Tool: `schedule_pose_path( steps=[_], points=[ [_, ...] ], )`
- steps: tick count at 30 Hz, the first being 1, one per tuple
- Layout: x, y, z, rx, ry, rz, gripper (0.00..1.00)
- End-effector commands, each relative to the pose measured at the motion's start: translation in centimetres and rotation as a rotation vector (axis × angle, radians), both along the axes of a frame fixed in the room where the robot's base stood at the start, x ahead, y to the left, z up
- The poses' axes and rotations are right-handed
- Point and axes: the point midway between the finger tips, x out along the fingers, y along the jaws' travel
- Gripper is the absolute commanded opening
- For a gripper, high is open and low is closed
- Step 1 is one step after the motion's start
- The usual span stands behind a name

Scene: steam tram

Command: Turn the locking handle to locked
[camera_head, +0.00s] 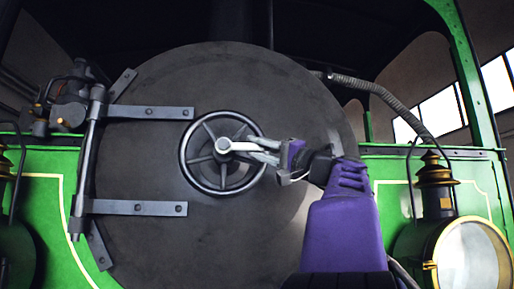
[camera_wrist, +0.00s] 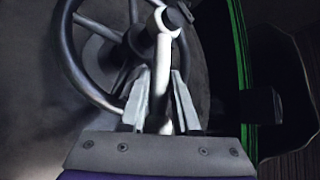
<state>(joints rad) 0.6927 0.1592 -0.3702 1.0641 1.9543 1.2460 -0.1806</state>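The locking handle (camera_head: 238,146) is a pale metal lever with a round hub, in front of the dark spoked handwheel (camera_head: 184,152) at the middle of the smokebox door. It points right, nearly level, in the head view. My gripper (camera_head: 262,151) reaches in from the right, with its fingers at the lever's outer part. In the wrist view, the handle (camera_wrist: 163,75) runs up between the two fingers of my gripper (camera_wrist: 162,85) to its hub. The lever's outer end is partly hidden by the fingers.
The round dark door (camera_head: 270,85) has two hinge straps (camera_head: 140,208) on its left. A brass-topped lamp (camera_head: 468,255) stands at the lower right. A ribbed hose (camera_head: 375,90) curves down at the upper right. The handwheel rim lies close behind the fingers.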

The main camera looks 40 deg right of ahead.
Motion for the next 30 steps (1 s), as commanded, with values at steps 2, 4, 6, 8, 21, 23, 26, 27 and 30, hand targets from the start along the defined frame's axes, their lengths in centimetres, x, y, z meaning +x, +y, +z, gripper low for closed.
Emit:
schedule_pose_path(
  steps=[2, 4, 6, 8, 21, 23, 26, 27, 30],
  points=[
    [-0.02, 0.00, 0.01, 0.000, 0.000, 0.000, 0.13],
    [-0.01, 0.00, 0.00, 0.000, 0.000, 0.000, 0.01],
    [-0.03, 0.00, 0.01, 0.000, 0.000, 0.000, 0.00],
    [-0.03, 0.00, 0.01, 0.000, 0.000, 0.000, 0.00],
    [-0.04, 0.00, 0.00, 0.000, 0.000, 0.000, 0.00],
    [-0.04, 0.00, 0.00, 0.000, 0.000, 0.000, 0.00],
    [-0.04, 0.00, 0.00, 0.000, 0.000, 0.000, 0.00],
    [-0.04, 0.00, 0.00, 0.000, 0.000, 0.000, 0.00],
    [-0.04, 0.00, 0.01, 0.000, 0.000, 0.000, 0.00]
  ],
)
